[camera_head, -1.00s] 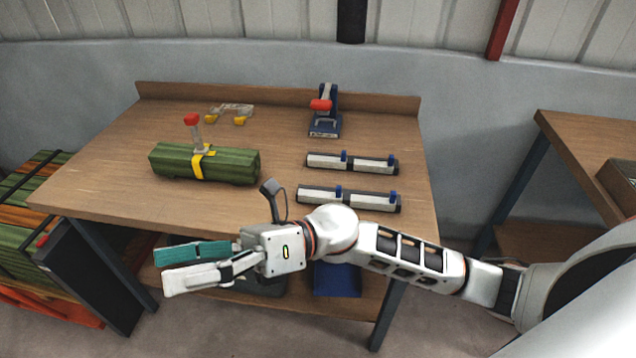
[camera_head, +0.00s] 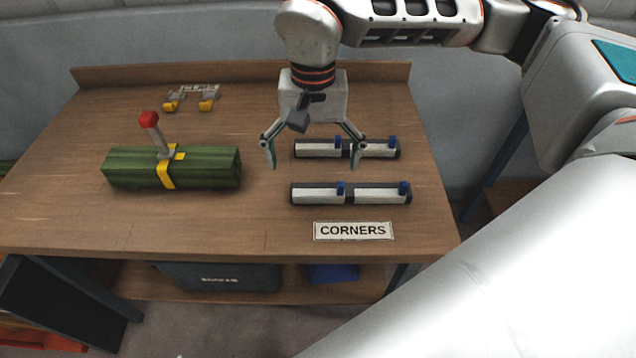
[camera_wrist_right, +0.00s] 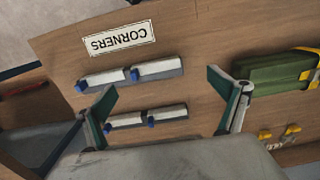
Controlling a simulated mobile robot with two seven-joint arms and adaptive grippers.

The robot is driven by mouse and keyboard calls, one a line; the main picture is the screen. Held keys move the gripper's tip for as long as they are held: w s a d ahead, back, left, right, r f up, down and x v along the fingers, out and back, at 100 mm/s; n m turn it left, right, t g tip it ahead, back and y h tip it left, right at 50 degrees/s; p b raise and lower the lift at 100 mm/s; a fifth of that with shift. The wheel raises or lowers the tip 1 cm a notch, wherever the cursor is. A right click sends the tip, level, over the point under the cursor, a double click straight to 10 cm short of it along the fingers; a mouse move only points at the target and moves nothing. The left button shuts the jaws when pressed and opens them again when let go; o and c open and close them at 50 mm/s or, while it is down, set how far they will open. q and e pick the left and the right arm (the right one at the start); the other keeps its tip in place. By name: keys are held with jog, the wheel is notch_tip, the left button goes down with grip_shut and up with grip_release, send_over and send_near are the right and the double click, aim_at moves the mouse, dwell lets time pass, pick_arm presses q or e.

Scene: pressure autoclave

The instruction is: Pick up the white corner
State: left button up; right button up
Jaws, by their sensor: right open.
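Long white corner pieces with blue tabs lie in dark holders in two rows on the wooden table. The far row (camera_head: 320,149) is partly behind my right gripper's finger; the near row (camera_head: 318,195) is clear of it. The near row also shows in the right wrist view (camera_wrist_right: 158,68), and so does the far row (camera_wrist_right: 168,112). My right gripper (camera_head: 313,163) points down over the table by the far row, fingers wide apart and empty. In the right wrist view its teal fingers (camera_wrist_right: 163,98) frame the far row without gripping it. My left gripper is out of view.
A "CORNERS" label (camera_head: 353,231) lies in front of the rows. A green bundle (camera_head: 172,168) with a yellow strap and red-topped handle stands at left. Yellow-ended clamps (camera_head: 190,98) lie behind it. The tabletop (camera_head: 245,225) between is bare.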

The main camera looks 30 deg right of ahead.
aim_at(319, 193)
jog(key=f, duration=0.1)
jog(key=d+f, duration=0.1)
jog(key=shift+f, duration=0.35)
notch_tip(319, 193, down, 4)
jog(key=shift+s+d+f+b, duration=0.1)
jog(key=shift+s+b, duration=0.05)
jog(key=shift+b, duration=0.3)
jog(key=shift+f, duration=0.25)
jog(key=shift+c, duration=0.4)
jog(key=c, duration=2.4)
grip_shut()
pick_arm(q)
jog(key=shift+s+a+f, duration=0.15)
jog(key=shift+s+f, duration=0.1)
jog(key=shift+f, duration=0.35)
